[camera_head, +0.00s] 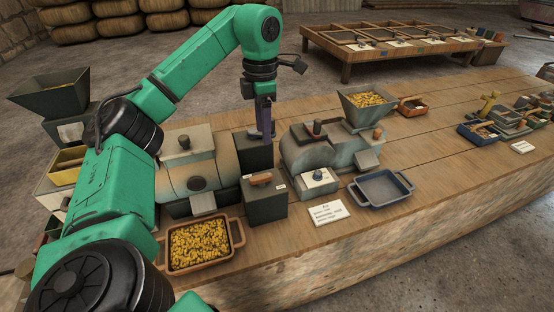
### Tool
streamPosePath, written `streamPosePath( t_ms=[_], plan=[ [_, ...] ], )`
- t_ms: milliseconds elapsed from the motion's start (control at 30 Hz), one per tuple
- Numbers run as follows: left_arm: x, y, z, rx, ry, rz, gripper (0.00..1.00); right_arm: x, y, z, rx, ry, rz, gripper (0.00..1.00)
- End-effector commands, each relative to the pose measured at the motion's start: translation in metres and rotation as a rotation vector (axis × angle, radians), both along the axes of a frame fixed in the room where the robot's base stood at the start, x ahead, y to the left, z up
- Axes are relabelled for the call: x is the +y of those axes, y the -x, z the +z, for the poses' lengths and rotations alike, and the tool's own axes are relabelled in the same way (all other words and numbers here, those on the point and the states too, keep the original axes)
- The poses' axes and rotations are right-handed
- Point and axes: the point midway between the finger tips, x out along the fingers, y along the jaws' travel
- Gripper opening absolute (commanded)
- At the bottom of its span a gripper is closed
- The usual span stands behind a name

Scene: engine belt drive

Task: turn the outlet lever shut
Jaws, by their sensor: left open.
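My left gripper (262,134) points down, its purple-grey fingers just at a dark block (252,153) between two grey machines. It is open, with nothing seen between its fingers. No part is labelled clearly enough to tell which is the outlet lever. A short orange-brown handle (261,180) lies on top of a dark grey box in front of the block, below the gripper in the picture. An upright brown knob (377,132) shows on the right machine (307,152). My right gripper is not in view.
A brown tray (242,232) of yellow pieces stands before the left machine (180,177). A blue-grey empty tray (383,187) and a written card (328,213) stand before the right one. A hopper (368,109) holds yellow pieces. The bench's right middle (435,165) is clear.

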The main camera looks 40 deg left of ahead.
Motion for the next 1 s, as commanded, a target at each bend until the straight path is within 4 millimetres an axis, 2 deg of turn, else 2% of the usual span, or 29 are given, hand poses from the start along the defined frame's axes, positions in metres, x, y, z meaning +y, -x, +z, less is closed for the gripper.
streamPosePath(
  t_ms=[67, 233, 333, 433, 500, 633, 900, 933, 1000],
  plan=[
    [0.000, 0.001, -0.017, 0.002, 0.000, 0.000, 0.55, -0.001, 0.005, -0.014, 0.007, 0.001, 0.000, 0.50],
    [0.000, 0.002, -0.063, 0.004, 0.001, -0.001, 0.55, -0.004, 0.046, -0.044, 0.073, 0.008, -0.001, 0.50],
    [0.000, 0.003, -0.082, 0.004, -0.001, -0.001, 0.55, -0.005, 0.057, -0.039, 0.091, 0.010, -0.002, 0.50],
    [0.000, 0.003, -0.106, 0.004, 0.000, -0.002, 0.55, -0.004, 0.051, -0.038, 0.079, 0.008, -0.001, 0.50],
    [0.000, 0.003, -0.121, 0.002, 0.000, -0.002, 0.55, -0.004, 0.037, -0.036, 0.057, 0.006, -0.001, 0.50],
    [-0.001, 0.003, -0.137, 0.000, 0.001, -0.002, 0.55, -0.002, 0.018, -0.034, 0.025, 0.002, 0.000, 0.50],
    [-0.001, 0.003, -0.142, -0.002, 0.002, -0.002, 0.55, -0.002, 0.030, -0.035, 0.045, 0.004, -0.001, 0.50],
    [-0.001, 0.003, -0.142, -0.002, 0.002, -0.002, 0.51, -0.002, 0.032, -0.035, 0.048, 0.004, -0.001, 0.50],
    [-0.001, 0.003, -0.142, -0.002, 0.003, -0.002, 0.24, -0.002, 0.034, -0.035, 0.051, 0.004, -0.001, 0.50]
  ],
)
